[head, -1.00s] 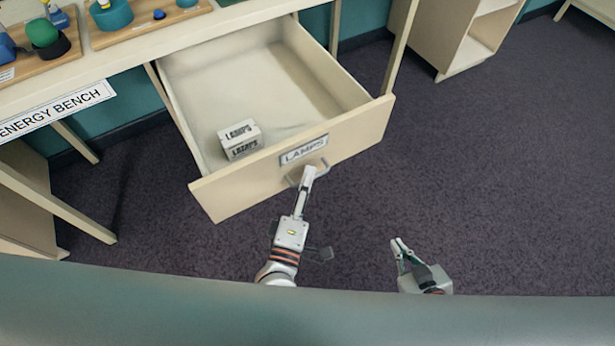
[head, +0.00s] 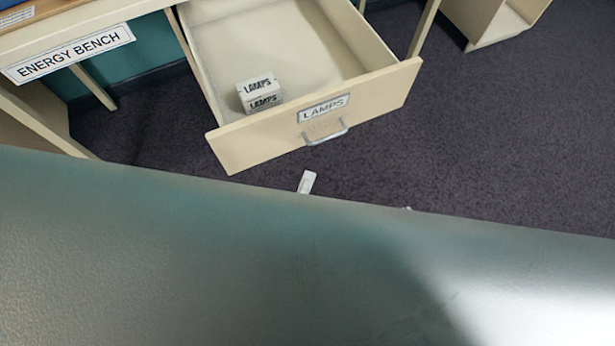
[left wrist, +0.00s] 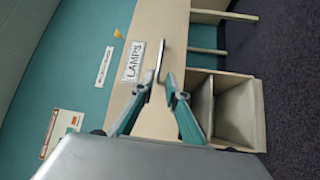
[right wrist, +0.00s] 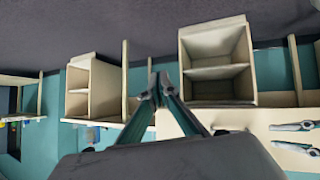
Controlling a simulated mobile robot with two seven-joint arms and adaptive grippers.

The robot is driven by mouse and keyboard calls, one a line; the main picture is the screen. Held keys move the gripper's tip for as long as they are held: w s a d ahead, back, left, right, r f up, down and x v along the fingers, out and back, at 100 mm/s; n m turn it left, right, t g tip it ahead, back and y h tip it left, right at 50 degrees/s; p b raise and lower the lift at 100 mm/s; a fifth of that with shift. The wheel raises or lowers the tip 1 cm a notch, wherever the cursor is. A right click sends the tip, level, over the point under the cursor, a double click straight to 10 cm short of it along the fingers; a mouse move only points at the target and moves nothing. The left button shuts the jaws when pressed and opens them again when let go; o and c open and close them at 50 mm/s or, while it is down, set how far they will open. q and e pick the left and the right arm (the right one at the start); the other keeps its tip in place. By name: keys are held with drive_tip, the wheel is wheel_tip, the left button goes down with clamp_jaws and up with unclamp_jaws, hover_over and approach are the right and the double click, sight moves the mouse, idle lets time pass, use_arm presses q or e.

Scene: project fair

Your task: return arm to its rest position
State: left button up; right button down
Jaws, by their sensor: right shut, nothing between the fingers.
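My left gripper (head: 307,182) shows only as a pale fingertip below the drawer handle (head: 326,133), apart from it. In the left wrist view the left gripper's fingers (left wrist: 161,82) are spread, with the handle (left wrist: 161,60) beyond them and nothing held. My right gripper (right wrist: 158,84) has its fingers together and empty in the right wrist view. In the head view only a tiny tip of it (head: 407,208) shows. The LAMPS drawer (head: 240,148) stands pulled out. The rest of both arms is hidden in the head view.
The bench with the ENERGY BENCH sign (head: 68,53) is behind on the left. An open shelf unit (head: 490,22) stands at the back right. The dark carpet (head: 500,130) is clear on the right.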

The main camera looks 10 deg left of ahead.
idle(0.4)
